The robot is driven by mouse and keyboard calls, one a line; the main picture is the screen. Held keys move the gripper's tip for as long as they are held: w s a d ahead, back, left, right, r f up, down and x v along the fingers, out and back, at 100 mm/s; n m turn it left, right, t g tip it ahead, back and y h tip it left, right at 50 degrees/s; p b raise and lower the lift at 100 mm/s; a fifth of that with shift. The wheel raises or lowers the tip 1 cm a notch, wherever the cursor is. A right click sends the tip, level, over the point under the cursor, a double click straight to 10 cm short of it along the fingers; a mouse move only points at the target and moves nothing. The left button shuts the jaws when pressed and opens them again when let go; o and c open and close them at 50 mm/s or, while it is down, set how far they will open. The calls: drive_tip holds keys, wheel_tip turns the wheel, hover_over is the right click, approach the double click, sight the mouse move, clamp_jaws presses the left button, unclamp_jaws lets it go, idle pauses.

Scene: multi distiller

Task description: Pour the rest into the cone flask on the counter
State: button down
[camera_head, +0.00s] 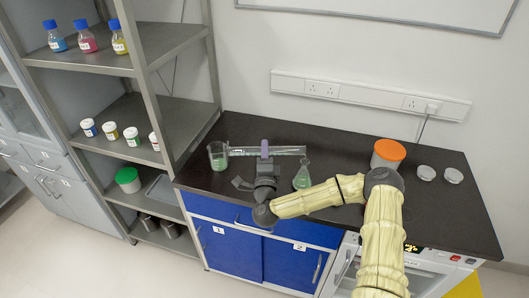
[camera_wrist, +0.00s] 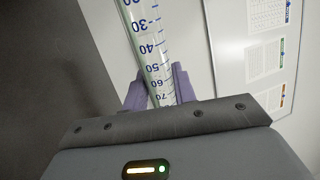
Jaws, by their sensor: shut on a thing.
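My gripper (camera_head: 264,150) is shut on a clear graduated cylinder (camera_head: 288,151) and holds it lying nearly level above the counter. In the wrist view the purple fingers (camera_wrist: 160,88) grip the cylinder (camera_wrist: 147,38) near its 60 and 70 marks. I cannot tell how much liquid is in it. The cone flask (camera_head: 302,177) stands upright on the counter, with green liquid low inside. It is below the cylinder's right end in the picture and right of my gripper. A glass beaker (camera_head: 217,156) with green liquid stands near the cylinder's left end; I cannot tell whether they touch.
An orange-lidded jar (camera_head: 388,153) and two small clear dishes (camera_head: 427,173) (camera_head: 453,176) stand on the right of the dark counter (camera_head: 465,215). A shelf rack (camera_head: 178,45) with bottles and jars rises at the left. My arm crosses the counter's front. The counter's back strip is mostly clear.

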drive_tip(key=shift+r, duration=0.1)
drive_tip(key=shift+r+m, duration=0.4)
drive_tip(key=shift+m, duration=0.1)
drive_tip(key=shift+f, duration=0.1)
